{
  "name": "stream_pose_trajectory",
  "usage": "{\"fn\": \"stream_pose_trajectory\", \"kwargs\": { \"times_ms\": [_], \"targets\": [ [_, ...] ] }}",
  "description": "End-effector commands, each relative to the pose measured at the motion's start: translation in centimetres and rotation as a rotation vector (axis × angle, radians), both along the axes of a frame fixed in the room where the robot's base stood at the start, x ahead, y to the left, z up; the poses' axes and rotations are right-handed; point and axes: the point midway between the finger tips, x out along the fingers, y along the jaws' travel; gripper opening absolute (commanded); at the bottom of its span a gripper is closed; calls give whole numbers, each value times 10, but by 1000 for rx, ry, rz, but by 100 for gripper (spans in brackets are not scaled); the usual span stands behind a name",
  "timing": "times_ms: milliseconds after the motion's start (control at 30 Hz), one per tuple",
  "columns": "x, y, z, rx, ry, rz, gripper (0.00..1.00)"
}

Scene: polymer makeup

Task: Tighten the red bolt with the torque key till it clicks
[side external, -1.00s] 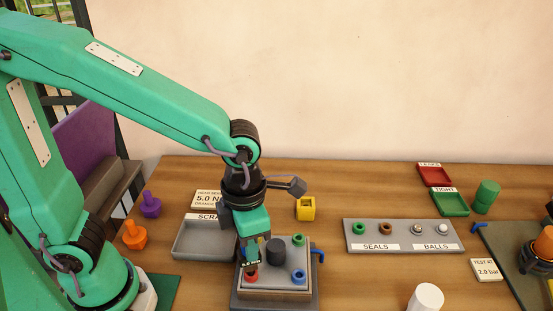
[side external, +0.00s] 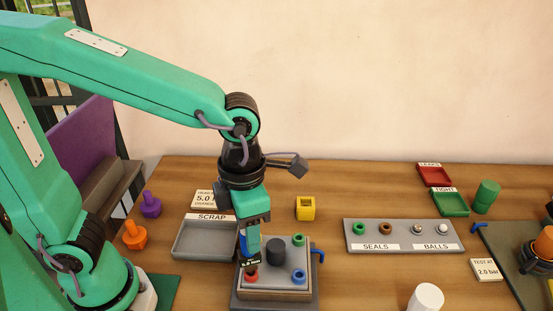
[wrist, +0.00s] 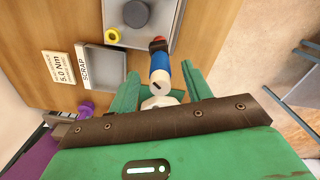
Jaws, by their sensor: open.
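The torque key has a blue handle (wrist: 162,72), a pale top and a dark lower collar. It stands over the red bolt (side external: 251,275), at the near left corner of the square fixture (side external: 272,295); a bit of red shows at its foot in the wrist view (wrist: 158,39). The handle is partly hidden by a finger in the side view (side external: 243,243). My gripper (side external: 253,240) is open, pointing down around the key. In the wrist view, its green fingers (wrist: 160,78) stand apart on either side of the handle, with gaps. I cannot tell how fully the key is seated.
The fixture also has a dark central knob (side external: 276,251), green (side external: 298,240) and blue (side external: 298,276) corner bolts, and a yellow one (wrist: 112,36). An empty SCRAP tray (side external: 205,240) is at its left. A yellow block (side external: 305,208) stands behind. Seals and balls sit in a rack (side external: 404,236) at right.

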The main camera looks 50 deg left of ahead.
Motion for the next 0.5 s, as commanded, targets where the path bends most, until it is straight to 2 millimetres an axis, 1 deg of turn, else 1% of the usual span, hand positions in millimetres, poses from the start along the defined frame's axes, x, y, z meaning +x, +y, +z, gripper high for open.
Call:
{"fn": "stream_pose_trajectory", "kwargs": {
  "times_ms": [33, 200, 333, 500],
  "targets": [
    [0, 0, 7, -2, -2, 0, 49],
    [0, 0, 27, -1, -2, 0, 49],
    [0, 0, 35, 0, 0, 0, 49],
    [0, 0, 38, 0, 1, 0, 50]
  ]
}}
